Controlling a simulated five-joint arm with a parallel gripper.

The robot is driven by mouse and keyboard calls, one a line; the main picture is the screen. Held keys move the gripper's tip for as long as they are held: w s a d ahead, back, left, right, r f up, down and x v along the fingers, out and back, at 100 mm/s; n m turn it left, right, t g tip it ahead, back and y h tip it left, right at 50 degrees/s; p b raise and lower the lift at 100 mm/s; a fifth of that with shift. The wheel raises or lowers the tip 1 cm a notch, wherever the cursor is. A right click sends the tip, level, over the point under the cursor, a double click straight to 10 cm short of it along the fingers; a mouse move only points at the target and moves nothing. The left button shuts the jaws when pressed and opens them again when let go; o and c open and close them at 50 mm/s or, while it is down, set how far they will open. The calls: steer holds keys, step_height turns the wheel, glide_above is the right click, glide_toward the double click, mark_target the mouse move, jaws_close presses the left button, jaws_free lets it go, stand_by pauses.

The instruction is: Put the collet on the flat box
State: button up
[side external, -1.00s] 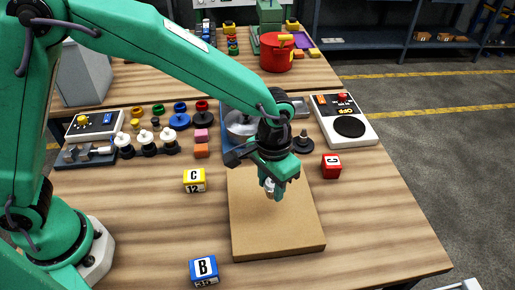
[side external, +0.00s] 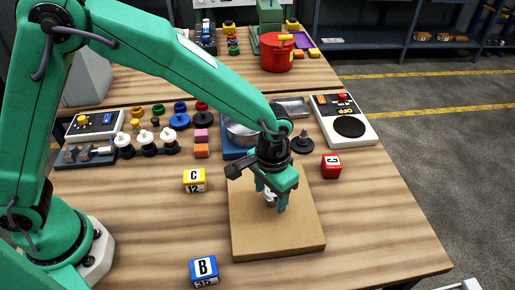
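The flat box (side external: 277,236) is a low tan slab on the wooden table, right of the picture's centre. The collet (side external: 270,197) is a small silver piece at the upper middle of the box. It appears to rest on the box top, though its lower edge is too small to see clearly. My gripper (side external: 270,194) is directly over the box with its green fingers spread on either side of the collet. The fingers look open, and part of the collet is hidden by them.
A yellow cube (side external: 194,180) and a blue cube (side external: 204,271) stand left of the box. A red cube (side external: 331,166) is at its upper right. A blue tray with a metal bowl (side external: 240,134) sits behind. The table right of the box is clear.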

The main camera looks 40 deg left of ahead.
mark_target(267, 190)
steer(key=shift+r, duration=0.1)
step_height(267, 190, up, 12)
stand_by(0.8)
stand_by(0.5)
steer(key=s+a+r+n+t+h, duration=0.15)
steer(key=a+r, duration=0.25)
steer(key=a, duration=0.4)
steer(key=s+a+r+t+y, duration=0.1)
steer(key=s+a+r, duration=0.25)
steer(key=a, duration=0.35)
steer(key=s+a+n+t, duration=0.1)
steer(key=s+a+t, duration=0.2)
steer(key=s+a, duration=0.6)
steer(key=shift+s+a+r, duration=0.15)
steer(key=shift+a+r, duration=0.05)
steer(key=shift+a, duration=1)
